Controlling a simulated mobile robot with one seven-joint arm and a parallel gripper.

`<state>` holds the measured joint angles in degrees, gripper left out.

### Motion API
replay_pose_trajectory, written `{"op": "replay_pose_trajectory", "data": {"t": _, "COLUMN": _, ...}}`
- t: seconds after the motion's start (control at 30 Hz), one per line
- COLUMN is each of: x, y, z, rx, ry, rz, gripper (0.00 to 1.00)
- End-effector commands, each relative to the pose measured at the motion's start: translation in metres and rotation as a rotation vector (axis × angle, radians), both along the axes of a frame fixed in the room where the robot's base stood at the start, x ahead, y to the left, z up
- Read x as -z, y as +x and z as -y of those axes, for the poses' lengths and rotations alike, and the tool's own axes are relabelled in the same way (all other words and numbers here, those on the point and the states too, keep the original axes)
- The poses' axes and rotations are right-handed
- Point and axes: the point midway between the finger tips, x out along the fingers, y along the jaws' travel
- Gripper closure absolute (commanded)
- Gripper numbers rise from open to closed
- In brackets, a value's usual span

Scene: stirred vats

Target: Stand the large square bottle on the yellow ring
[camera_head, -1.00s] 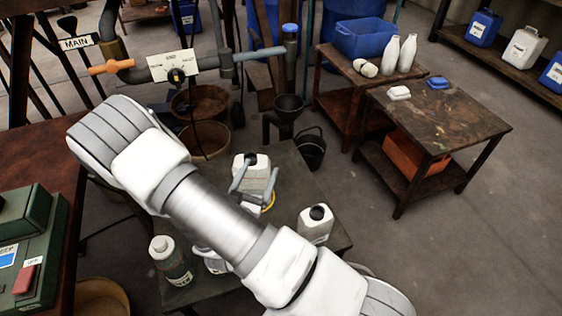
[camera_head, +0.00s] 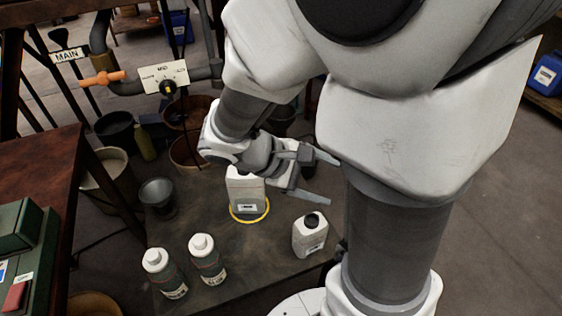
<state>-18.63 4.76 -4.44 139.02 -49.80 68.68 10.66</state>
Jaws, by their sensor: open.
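The large square bottle (camera_head: 245,197) is pale, with a label on its front. It stands upright on the table, its base within the yellow ring (camera_head: 250,220), whose front edge shows around it. The bottle's top is hidden behind my wrist. My gripper (camera_head: 328,180) is open and empty, its fingers pointing right, to the right of the bottle and apart from it. A smaller square bottle (camera_head: 310,238) with a black cap stands upright to the right and nearer.
Two round bottles with white caps, one left (camera_head: 165,275) and one right (camera_head: 207,262), stand at the near left of the dark table (camera_head: 225,285). A grey funnel-like cup (camera_head: 158,196) is at the left edge. My arm hides much of the right side.

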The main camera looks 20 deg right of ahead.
Motion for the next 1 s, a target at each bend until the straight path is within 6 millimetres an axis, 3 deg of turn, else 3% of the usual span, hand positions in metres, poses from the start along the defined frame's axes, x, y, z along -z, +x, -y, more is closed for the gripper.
{"op": "replay_pose_trajectory", "data": {"t": 0.33, "x": -0.027, "y": -0.029, "z": -0.035, "rx": 0.228, "ry": 0.405, "rz": 0.293, "gripper": 0.18}}
{"op": "replay_pose_trajectory", "data": {"t": 0.7, "x": -0.077, "y": -0.037, "z": -0.081, "rx": 0.365, "ry": 0.797, "rz": 0.657, "gripper": 0.18}}
{"op": "replay_pose_trajectory", "data": {"t": 1.0, "x": -0.104, "y": -0.037, "z": -0.098, "rx": 0.388, "ry": 0.943, "rz": 0.814, "gripper": 0.18}}
